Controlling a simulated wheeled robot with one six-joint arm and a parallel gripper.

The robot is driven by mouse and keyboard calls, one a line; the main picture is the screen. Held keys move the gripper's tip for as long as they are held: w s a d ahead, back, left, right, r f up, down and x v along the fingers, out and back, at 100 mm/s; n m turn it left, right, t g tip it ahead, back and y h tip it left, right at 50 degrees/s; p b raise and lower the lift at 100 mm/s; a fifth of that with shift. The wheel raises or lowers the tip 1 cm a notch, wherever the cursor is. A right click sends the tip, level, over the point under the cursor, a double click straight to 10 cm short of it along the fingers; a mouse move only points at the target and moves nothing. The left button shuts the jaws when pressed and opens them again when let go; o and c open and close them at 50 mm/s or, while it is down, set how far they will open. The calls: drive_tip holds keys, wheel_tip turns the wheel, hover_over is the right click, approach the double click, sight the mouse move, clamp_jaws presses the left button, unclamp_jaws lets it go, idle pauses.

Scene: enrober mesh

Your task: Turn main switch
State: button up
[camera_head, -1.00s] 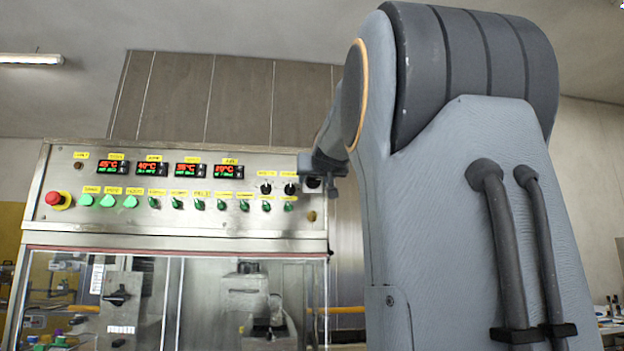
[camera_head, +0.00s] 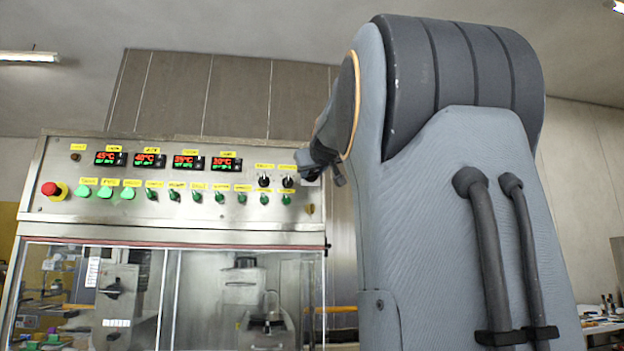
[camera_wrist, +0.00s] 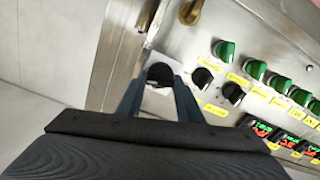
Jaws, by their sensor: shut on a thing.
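The main switch (camera_wrist: 160,74) is a black rotary knob on a pale square plate near the end of the steel panel. In the wrist view my gripper (camera_wrist: 158,84) has one finger on each side of the knob and is shut on it. The knob's exact pointing direction is hard to read.
Two smaller black knobs (camera_wrist: 233,93) sit close beside the switch. Green switches (camera_head: 196,197), red-digit displays (camera_head: 187,162) and a red emergency button (camera_head: 51,189) line the panel. Clear doors (camera_head: 205,295) are below. A brass-coloured part (camera_wrist: 190,11) is near the switch.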

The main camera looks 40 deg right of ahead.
drive_tip(key=n+b, duration=0.2)
drive_tip(key=n, duration=0.1)
drive_tip(key=shift+f+n, duration=0.1)
drive_tip(key=shift+n, duration=0.2)
drive_tip(key=n+b, duration=0.1)
drive_tip(key=n, duration=0.2)
drive_tip(key=shift+n+b, duration=0.4)
drive_tip(key=n+b, duration=0.1)
drive_tip(key=n, duration=0.2)
drive_tip(key=shift+n+b, duration=0.6)
drive_tip(key=shift+n, duration=1.5)
drive_tip(key=o, duration=1.1)
